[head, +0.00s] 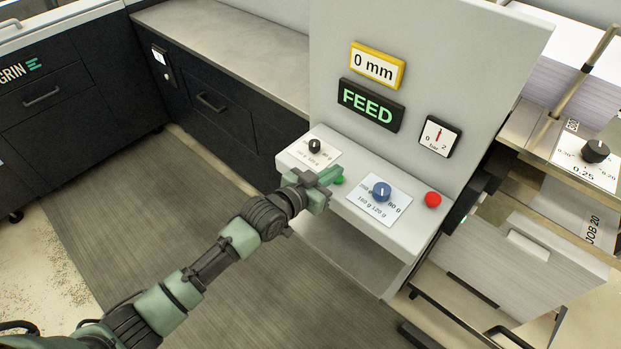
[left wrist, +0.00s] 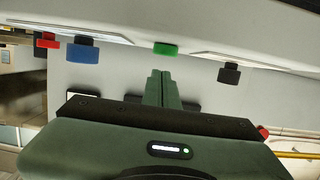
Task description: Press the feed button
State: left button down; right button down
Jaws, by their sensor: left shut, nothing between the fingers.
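The green button (head: 339,181) sits on the sloped control ledge, between a black knob and a blue knob. It also shows in the left wrist view (left wrist: 165,48), near the top middle. My left gripper (head: 332,173) is shut and empty, with its green fingertips right by the button and covering part of it in the head view. In the left wrist view the fingertips (left wrist: 161,73) point toward the button, with a small gap in the picture between them. A lit sign reading FEED (head: 367,104) is on the panel above. My right gripper is not in view.
The black knob (head: 314,146) is left of the button. The blue knob (head: 381,191) and a red button (head: 433,199) are to the right. The panel carries a 0 mm display (head: 377,65) and a bar gauge (head: 439,137). A dark cabinet (head: 215,105) stands at the left.

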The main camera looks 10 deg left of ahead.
pick_arm(q)
jog(key=shift+b+v, duration=0.8)
jog(key=shift+v, duration=0.35)
jog(key=r+b+v, duration=0.1)
jog(key=v, duration=0.7)
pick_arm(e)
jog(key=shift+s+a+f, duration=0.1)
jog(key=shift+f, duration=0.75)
pick_arm(q)
jog(key=shift+w+d+r, duration=0.1)
jog(key=shift+d+r, duration=0.05)
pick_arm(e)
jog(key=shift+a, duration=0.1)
pick_arm(q)
jog(key=shift+b, duration=0.3)
